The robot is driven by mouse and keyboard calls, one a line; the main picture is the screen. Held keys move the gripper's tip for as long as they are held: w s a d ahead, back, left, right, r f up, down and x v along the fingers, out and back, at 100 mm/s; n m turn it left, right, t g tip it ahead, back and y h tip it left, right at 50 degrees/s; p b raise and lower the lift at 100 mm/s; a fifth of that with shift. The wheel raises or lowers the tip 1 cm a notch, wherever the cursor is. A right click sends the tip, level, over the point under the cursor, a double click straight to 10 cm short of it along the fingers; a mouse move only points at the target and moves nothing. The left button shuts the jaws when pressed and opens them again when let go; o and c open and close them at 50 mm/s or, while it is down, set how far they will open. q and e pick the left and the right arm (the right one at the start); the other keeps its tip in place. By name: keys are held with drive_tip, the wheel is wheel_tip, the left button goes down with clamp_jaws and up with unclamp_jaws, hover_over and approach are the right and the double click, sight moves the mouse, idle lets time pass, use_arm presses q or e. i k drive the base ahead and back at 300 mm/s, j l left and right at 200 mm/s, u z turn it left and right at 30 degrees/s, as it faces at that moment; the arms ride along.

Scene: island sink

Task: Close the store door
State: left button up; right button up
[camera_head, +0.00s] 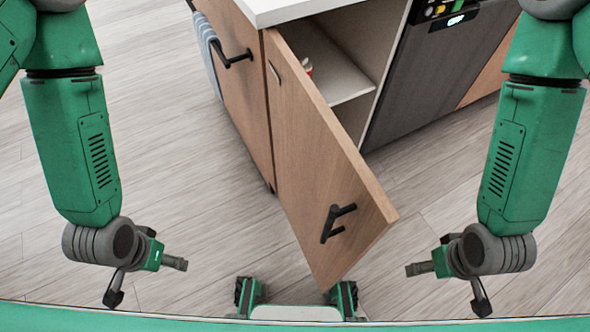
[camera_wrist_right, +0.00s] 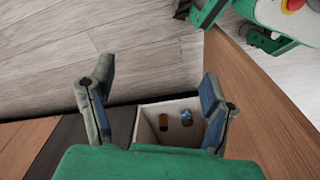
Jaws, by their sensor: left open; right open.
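The store door (camera_head: 315,160) is a wooden cabinet door, hinged at its left and swung wide open toward me. A black bar handle (camera_head: 337,222) sits near its lower free end. The cabinet opening (camera_head: 350,65) shows a pale shelf with a small item on it. My left gripper (camera_head: 183,263) is left of the door, apart from it. My right gripper (camera_head: 410,270) is to the right of the door's free edge, not touching it. In the right wrist view, the fingers of the right gripper (camera_wrist_right: 152,95) are spread and empty, with the door (camera_wrist_right: 265,120) to their right.
A dark appliance front (camera_head: 435,70) stands right of the opening. A second wooden panel (camera_head: 240,80) with a black handle and a blue towel (camera_head: 207,45) is on the left. A white countertop (camera_head: 290,8) is above. Wooden floor around the door is clear.

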sight(337, 209)
drive_tip(key=k+j+z, duration=0.1)
drive_tip(key=k+j, duration=0.25)
drive_tip(key=j, duration=0.3)
drive_tip(key=k+j+z, duration=0.15)
drive_tip(key=k+j, duration=0.25)
drive_tip(key=j, duration=0.2)
drive_tip(key=k+j+z, duration=0.1)
drive_tip(key=k+j, duration=0.35)
drive_tip(key=j, duration=0.15)
